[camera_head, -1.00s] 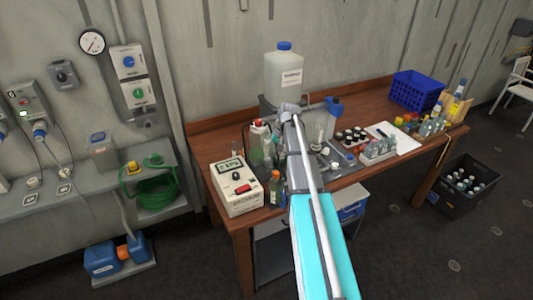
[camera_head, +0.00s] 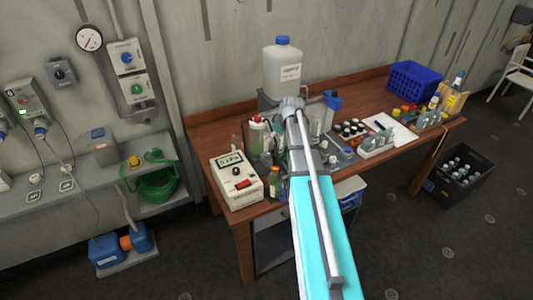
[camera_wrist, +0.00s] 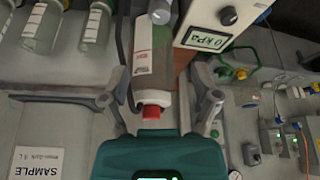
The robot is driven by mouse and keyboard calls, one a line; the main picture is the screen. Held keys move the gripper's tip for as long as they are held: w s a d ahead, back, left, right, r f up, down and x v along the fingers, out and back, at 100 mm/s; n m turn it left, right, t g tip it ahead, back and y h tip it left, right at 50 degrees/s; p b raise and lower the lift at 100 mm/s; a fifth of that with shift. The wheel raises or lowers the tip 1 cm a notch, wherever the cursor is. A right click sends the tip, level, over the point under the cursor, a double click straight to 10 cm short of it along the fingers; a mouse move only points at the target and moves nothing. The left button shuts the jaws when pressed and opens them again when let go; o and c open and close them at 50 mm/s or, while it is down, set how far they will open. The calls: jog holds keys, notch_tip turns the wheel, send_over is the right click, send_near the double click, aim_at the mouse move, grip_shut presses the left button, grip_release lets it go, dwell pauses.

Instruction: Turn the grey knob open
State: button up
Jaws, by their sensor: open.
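I cannot tell for sure which knob is the grey one. A dark grey knob sits on the front of a white meter box (camera_head: 237,190) on the bench, below its "0 kPa" readout; this knob shows at the top of the wrist view (camera_wrist: 228,15). Another dark knob is on a small grey wall box (camera_head: 61,72) at the left. My gripper (camera_wrist: 162,85) is open, its two fingers apart. A red-capped bottle (camera_wrist: 153,65) shows between the fingers, seemingly beyond them. My gripper touches no knob that I can see. In the head view my arm hides it.
Several bottles stand close beside the meter box. A large clear jug (camera_head: 283,68) stands behind. Blue and green wall knobs (camera_head: 128,58) are at the left, above a green hose (camera_head: 157,184). A blue crate (camera_head: 415,82) is at the bench's far right.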

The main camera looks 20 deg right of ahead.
aim_at(267, 153)
jog(key=shift+f, duration=0.15)
jog(key=b+x, duration=1.2)
jog(key=x, duration=0.1)
jog(key=shift+f+b, duration=0.2)
jog(key=shift+b, duration=0.15)
dwell(0.4)
jog(key=shift+w, duration=0.1)
grip_shut()
dwell(0.4)
